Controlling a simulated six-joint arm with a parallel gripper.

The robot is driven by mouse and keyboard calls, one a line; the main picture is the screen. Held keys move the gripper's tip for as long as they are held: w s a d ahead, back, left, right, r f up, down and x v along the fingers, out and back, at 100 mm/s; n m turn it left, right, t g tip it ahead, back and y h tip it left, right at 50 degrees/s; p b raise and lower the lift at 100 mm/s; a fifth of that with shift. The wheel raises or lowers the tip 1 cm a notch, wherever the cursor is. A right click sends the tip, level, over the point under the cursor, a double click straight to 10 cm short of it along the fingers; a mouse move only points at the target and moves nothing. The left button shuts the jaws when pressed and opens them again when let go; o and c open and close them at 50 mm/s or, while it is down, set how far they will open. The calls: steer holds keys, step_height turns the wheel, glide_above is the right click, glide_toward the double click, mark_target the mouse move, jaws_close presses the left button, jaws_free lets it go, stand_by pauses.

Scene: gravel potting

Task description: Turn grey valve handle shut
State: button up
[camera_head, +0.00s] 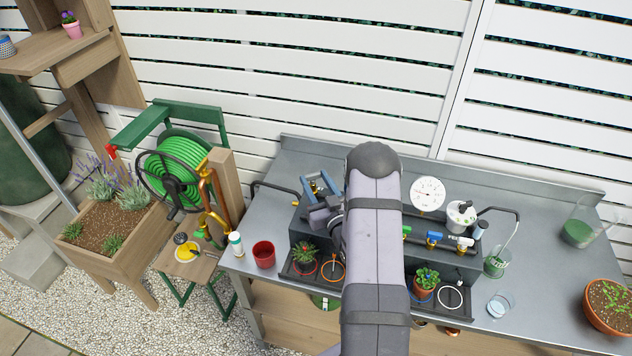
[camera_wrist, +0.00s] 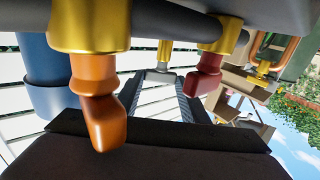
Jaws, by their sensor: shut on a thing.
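The grey valve handle (camera_wrist: 163,75) shows in the wrist view, hanging below a brass collar on a dark pipe. My gripper (camera_wrist: 165,88) reaches up to it with one finger on each side, shut on it. The finger pads partly cover its lower end. An orange valve handle (camera_wrist: 100,110) hangs nearer at left, and a red valve handle (camera_wrist: 205,78) hangs at right. In the head view my arm covers the middle of the watering station, and I cannot make out the grey handle there.
Green (camera_head: 406,232), blue (camera_head: 434,240) and white (camera_head: 466,243) valve handles line the pipe right of my arm. A pressure gauge (camera_head: 428,195) stands behind. Potted plants stand in front; a red cup (camera_head: 264,254) is at left.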

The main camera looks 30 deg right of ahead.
steer(key=shift+a+m+h+b, duration=0.15)
steer(key=shift+m+h+b, duration=0.15)
steer(key=shift+h, duration=0.1)
steer(key=m+h+b, duration=0.1)
steer(key=m+g+h+b, duration=0.1)
steer(key=h, duration=0.1)
steer(key=a+m+g+h+b, duration=0.1)
steer(key=h, duration=0.1)
steer(key=shift+w+f+m, duration=0.15)
steer(key=shift+w+m, duration=0.1)
steer(key=shift+m, duration=0.05)
steer(key=shift+w+a+m+g+h+b, duration=0.1)
steer(key=shift+m+g+h+b, duration=0.55)
steer(key=shift+h, duration=0.25)
steer(key=shift+w+a+m+g+h+b, duration=0.1)
steer(key=shift+m+g+h+b, duration=0.5)
steer(key=shift+h, duration=0.3)
steer(key=shift+m+h, duration=0.25)
steer(key=shift+h, duration=0.05)
steer(key=shift+g, duration=0.35)
steer(key=shift+r, duration=0.2)
steer(key=o, duration=1.1)
steer(key=shift+c, duration=0.2)
steer(key=shift+s, duration=0.1)
